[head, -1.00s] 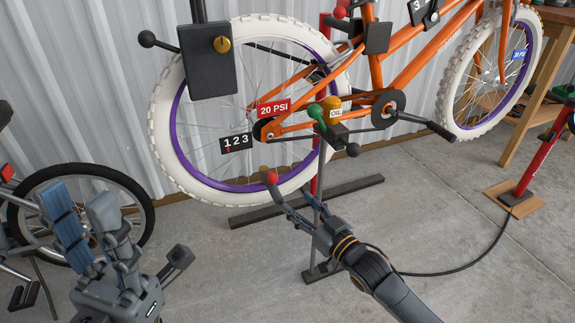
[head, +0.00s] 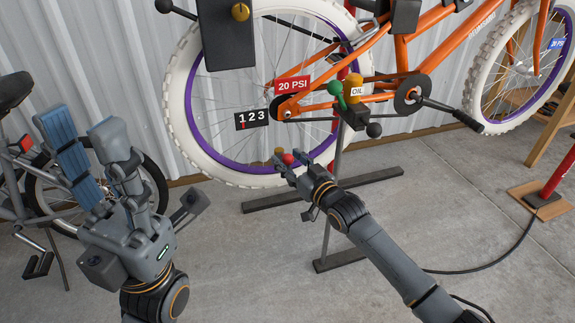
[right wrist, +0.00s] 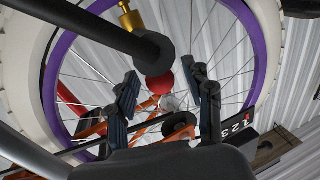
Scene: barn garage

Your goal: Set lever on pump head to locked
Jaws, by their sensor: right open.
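A small red ball knob (head: 288,158) and a gold piece (head: 279,152) show at the lower rim of the rear wheel; they look like parts of the pump head and its lever. In the right wrist view the red knob (right wrist: 160,83) lies between the fingertips, beneath a black rounded end (right wrist: 154,52) and a gold fitting (right wrist: 131,18). My right gripper (right wrist: 165,88) is open around the knob; contact cannot be told. My left gripper (head: 92,140) is open and empty at the left, away from the wheel. The lever's position cannot be told.
The orange bike's rear wheel (head: 180,110) is close behind my right gripper. A stand bar (head: 380,185) lies on the floor. A red floor pump (head: 556,175) with a black hose stands at the right. Another bike (head: 20,150) stands at the left.

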